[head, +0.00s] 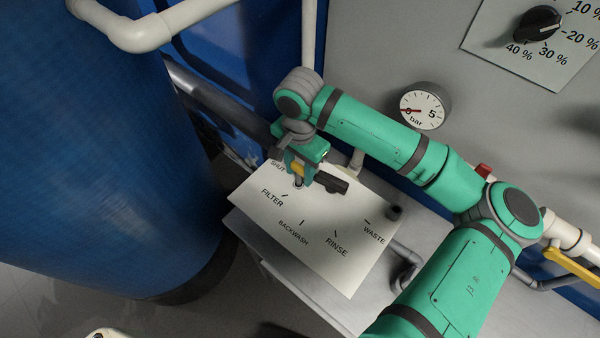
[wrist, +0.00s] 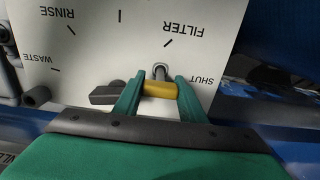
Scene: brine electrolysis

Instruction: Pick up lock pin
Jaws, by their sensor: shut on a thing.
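My gripper (wrist: 160,84) is shut on the yellow body, with one green finger on each side. In the head view, the yellow of the pin (head: 298,169) shows between the fingers of my gripper (head: 299,172), over the white valve plate (head: 345,262) near its SHUT and FILTER marks. I cannot tell whether the pin still sits in the plate or is clear of it.
A dark lever (head: 331,183) lies close beside the gripper. A dark peg (head: 394,212) stands near WASTE. A large blue tank (head: 100,150) is on the left. A pressure gauge (head: 424,108) and a dial (head: 538,24) are on the grey wall.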

